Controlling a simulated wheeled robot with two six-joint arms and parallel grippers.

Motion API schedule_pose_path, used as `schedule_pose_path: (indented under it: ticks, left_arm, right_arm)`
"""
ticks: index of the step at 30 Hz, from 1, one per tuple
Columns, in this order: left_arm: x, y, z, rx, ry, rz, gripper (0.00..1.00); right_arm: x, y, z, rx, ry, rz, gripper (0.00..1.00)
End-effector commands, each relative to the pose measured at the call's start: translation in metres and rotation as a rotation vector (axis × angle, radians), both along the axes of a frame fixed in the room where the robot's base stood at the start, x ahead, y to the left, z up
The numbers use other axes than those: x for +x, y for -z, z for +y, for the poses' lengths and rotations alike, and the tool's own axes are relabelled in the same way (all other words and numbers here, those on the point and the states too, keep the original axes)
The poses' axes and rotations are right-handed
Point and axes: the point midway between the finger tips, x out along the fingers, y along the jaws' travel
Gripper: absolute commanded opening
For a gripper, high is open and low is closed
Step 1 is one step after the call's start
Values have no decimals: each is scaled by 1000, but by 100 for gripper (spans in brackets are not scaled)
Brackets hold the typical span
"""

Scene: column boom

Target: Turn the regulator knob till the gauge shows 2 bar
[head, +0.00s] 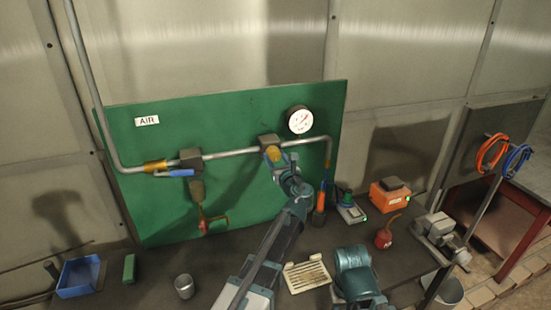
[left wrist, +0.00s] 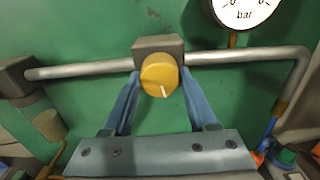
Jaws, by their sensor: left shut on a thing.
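The yellow regulator knob (head: 272,154) sits on the front of a grey block on the air pipe. In the left wrist view the knob (left wrist: 159,72) has a white mark pointing down and slightly right. My left gripper (left wrist: 160,84) is shut on the knob, one blue finger on each side; it also shows in the head view (head: 275,160). The round white gauge (head: 299,120) is just above and right of the knob. Its needle is too small to read in the head view. In the wrist view only the gauge's lower part (left wrist: 243,14) shows, with "bar".
A pipe (head: 232,153) crosses the green panel (head: 150,217). A blue-handled valve (head: 176,173) is left of the regulator. On the bench are a blue bin (head: 78,278), a metal cup (head: 184,286), a slotted tray (head: 306,275) and an orange box (head: 389,196).

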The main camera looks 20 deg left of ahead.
Motion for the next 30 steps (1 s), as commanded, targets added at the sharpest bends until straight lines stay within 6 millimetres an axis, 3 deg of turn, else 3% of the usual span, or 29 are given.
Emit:
schedule_pose_path:
  ticks: [14,30]
  left_arm:
    - [0,0,0,-91,0,-62,2]
    - [1,0,-1,-497,0,-336,2]
  right_arm:
    - [0,0,0,0,0,0,50]
    - [0,0,0,0,0,0,50]
